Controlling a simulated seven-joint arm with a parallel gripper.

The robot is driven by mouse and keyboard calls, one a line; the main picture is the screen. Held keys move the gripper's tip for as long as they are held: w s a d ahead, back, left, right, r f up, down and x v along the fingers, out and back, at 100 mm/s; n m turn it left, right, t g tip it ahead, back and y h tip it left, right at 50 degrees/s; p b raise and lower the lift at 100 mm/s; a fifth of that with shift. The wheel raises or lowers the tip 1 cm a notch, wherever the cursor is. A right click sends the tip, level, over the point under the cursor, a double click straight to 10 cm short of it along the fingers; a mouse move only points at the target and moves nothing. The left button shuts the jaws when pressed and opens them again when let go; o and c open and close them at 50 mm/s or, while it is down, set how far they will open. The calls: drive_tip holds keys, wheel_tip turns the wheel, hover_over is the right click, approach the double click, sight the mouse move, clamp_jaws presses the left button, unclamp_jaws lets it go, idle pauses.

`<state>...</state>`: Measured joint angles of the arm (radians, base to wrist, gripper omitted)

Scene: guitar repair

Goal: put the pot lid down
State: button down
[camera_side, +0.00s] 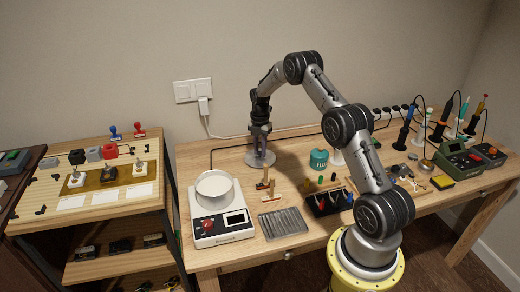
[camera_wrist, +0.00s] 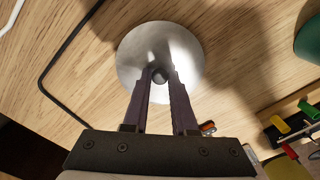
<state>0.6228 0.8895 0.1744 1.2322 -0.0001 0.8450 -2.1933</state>
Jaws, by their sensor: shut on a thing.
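The pot lid (camera_side: 261,158) is a round silvery disc at the back of the wooden table, behind the pot. In the wrist view the lid (camera_wrist: 185,45) lies flat below the fingers, with a small dark knob at its middle. My gripper (camera_side: 260,130) points down over it; in the wrist view my gripper (camera_wrist: 160,78) has its two fingertips closed on the knob. The lid is very low over the table or on it; I cannot tell if it touches. The white pot (camera_side: 215,187) stands uncovered on a white hot plate (camera_side: 222,229).
A black cable (camera_wrist: 62,60) runs on the wood left of the lid. A teal flux jar (camera_side: 319,158) stands to its right. Wooden-handled tools (camera_side: 268,184) and a grey ribbed tray (camera_side: 283,223) are nearer the front. Bare table lies around the lid.

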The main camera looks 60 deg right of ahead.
sight(260, 152)
drive_tip(key=c, duration=0.7)
unclamp_jaws()
wheel_tip(260, 152, up, 12)
drive_tip(key=s+a+r+m+t, duration=0.1)
drive_tip(key=s+a+r+m, duration=0.3)
drive_tip(key=a+r, duration=0.55)
drive_tip(key=s+a+r+m+t, duration=0.1)
drive_tip(key=s+a+r+m, duration=0.3)
drive_tip(key=a+r, duration=0.5)
drive_tip(key=shift+s+a+f+m+t, duration=0.5)
drive_tip(key=shift+s+a+m, duration=1.5)
drive_tip(key=shift+s, duration=1.45)
drive_tip(key=shift+s+a+f+m+t, duration=0.25)
drive_tip(key=shift+s+a+m+t, duration=0.8)
drive_tip(key=shift+s+a, duration=2)
drive_tip(key=shift+s+a+f+m+t, duration=0.35)
drive_tip(key=shift+s+a+m, duration=1.6)
drive_tip(key=shift+s, duration=1.9)
